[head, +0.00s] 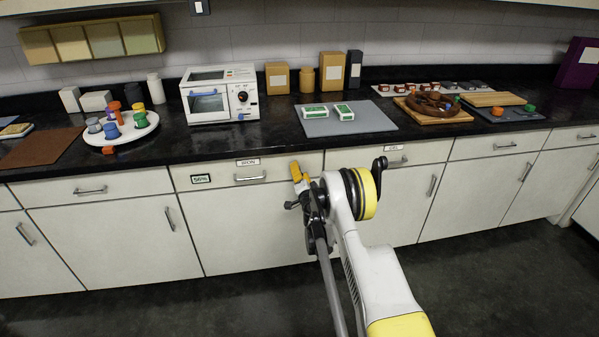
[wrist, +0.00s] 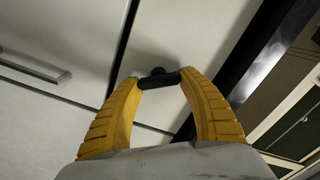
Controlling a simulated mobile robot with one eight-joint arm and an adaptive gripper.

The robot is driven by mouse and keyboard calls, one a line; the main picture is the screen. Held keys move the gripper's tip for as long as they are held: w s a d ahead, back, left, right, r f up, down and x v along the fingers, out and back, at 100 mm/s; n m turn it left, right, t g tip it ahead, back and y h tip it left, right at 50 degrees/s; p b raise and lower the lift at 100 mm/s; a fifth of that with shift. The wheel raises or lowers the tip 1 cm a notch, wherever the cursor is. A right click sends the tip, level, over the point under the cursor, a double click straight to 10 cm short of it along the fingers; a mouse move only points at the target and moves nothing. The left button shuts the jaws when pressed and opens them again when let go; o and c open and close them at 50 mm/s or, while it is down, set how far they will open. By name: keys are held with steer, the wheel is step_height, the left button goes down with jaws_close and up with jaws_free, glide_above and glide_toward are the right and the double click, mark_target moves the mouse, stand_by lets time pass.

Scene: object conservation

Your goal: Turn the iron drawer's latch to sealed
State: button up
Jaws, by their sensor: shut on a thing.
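The iron drawer (head: 222,174) is shut in the row under the black counter, left of centre in the head view. It bears an IRON label (head: 248,162) above a metal handle (head: 250,177). My gripper (head: 298,172) is at the drawer's right end. In the wrist view, my gripper's yellow fingertips (wrist: 160,80) are closed on a small dark latch (wrist: 156,81) on the pale front. The latch's bar spans between the fingertips. In the head view the fingers hide the latch, so I cannot tell whether it reads sealed.
A small display (head: 201,179) is on the drawer's left part. Another labelled drawer (head: 440,152) is to the right, past my arm. The counter (head: 265,140) above holds a white oven (head: 219,95) and a grey mat (head: 370,118). The floor in front is clear.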

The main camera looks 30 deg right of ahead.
steer(key=m, duration=0.6)
steer(key=shift+f+m, duration=0.15)
steer(key=shift+m, duration=0.15)
stand_by(0.3)
steer(key=o, duration=1.2)
steer(key=v, duration=0.7)
steer(key=shift+s, duration=0.25)
